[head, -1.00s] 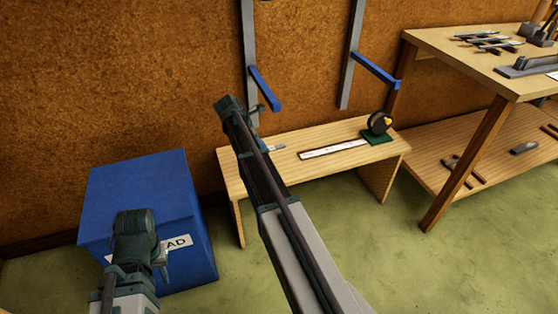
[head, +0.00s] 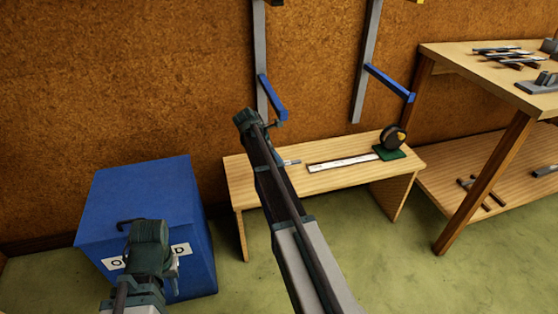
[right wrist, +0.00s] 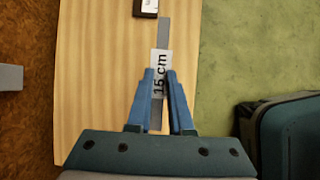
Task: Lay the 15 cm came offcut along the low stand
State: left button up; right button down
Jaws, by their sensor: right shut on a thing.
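The came offcut (right wrist: 164,32) is a narrow grey strip with a white "15 cm" label. In the right wrist view my right gripper (right wrist: 160,85) has its blue fingers shut on it near the label. The strip points away from the gripper along the low stand (right wrist: 95,80); whether it touches the top I cannot tell. In the head view the low stand (head: 395,168) is a pale wooden bench by the wall. There my right arm crosses its left part and hides the gripper. My left gripper (head: 152,250) is in front of the blue box, its jaws unclear.
A blue box (head: 110,205) stands left. Blue wall brackets (head: 272,97) jut out above the stand. A workbench (head: 475,65) is at right.

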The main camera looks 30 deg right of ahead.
jog(key=shift+f+b, duration=3.8)
jog(key=shift+f, duration=0.2)
jog(key=shift+f+b, duration=0.3)
jog(key=c, duration=0.7)
grip_release()
jog(key=shift+c, duration=0.2)
jog(key=shift+r, duration=0.1)
jog(key=p+v, duration=1.1)
jog(key=v, duration=0.1)
jog(key=shift+r, duration=0.3)
jog(key=shift+w+a+r+p, duration=0.1)
jog(key=shift+a+r+p, duration=0.35)
jog(key=shift+p, duration=0.1)
